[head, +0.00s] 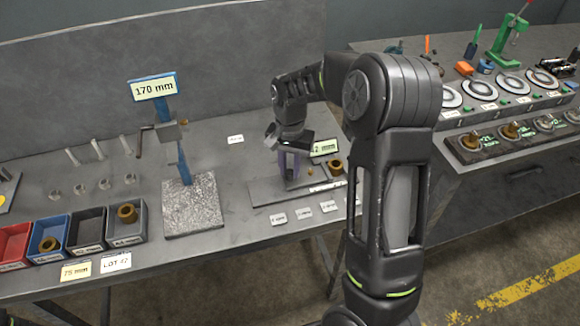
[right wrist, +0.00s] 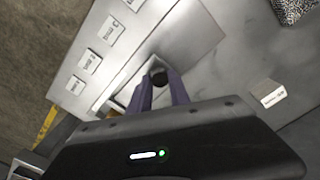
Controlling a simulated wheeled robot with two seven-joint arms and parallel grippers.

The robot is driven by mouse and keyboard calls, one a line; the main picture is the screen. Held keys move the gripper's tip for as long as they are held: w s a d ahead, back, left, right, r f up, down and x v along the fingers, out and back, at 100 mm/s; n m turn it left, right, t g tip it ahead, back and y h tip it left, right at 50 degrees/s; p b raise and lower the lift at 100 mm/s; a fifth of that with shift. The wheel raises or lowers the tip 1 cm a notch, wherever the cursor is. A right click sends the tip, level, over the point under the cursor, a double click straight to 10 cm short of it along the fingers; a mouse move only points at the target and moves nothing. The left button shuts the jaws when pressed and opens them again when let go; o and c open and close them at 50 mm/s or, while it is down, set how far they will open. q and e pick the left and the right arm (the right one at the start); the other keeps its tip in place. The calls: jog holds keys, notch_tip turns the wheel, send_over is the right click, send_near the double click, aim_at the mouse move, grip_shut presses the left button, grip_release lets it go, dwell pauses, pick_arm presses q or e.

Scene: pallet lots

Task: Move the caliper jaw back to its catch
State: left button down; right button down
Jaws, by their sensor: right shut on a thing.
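The caliper is a flat grey plate (head: 262,194) with a bar on it, on the bench right of centre. It fills the upper middle of the right wrist view (right wrist: 190,35). My right gripper (head: 289,172) reaches down over it, its purple fingers shut on the caliper jaw. In the right wrist view a dark round knob (right wrist: 158,77) of the jaw shows between the fingertips (right wrist: 158,85). The rest of the jaw is hidden by the gripper. I cannot make out the catch. My left gripper is not in view.
A brass ring (head: 336,166) and a partly hidden mm sign (head: 325,147) are close right of the gripper. Small labels (head: 303,212) lie in front. A blue height stand (head: 183,150) and bins (head: 90,226) are left. Bare bench lies between stand and caliper.

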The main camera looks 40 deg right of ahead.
jog(key=shift+a, duration=0.1)
dwell(0.8)
jog(key=a, duration=0.2)
jog(key=w+a, duration=0.1)
jog(key=a, duration=0.1)
jog(key=w+a, duration=0.1)
jog(key=shift+a, duration=0.4)
jog(key=c, duration=1.3)
grip_release()
jog(key=shift+w+a, duration=0.1)
jog(key=shift+a, duration=0.05)
jog(key=shift+o, duration=0.5)
jog(key=shift+r, duration=0.1)
notch_tip(320, 180, up, 8)
jog(key=shift+b, duration=0.45)
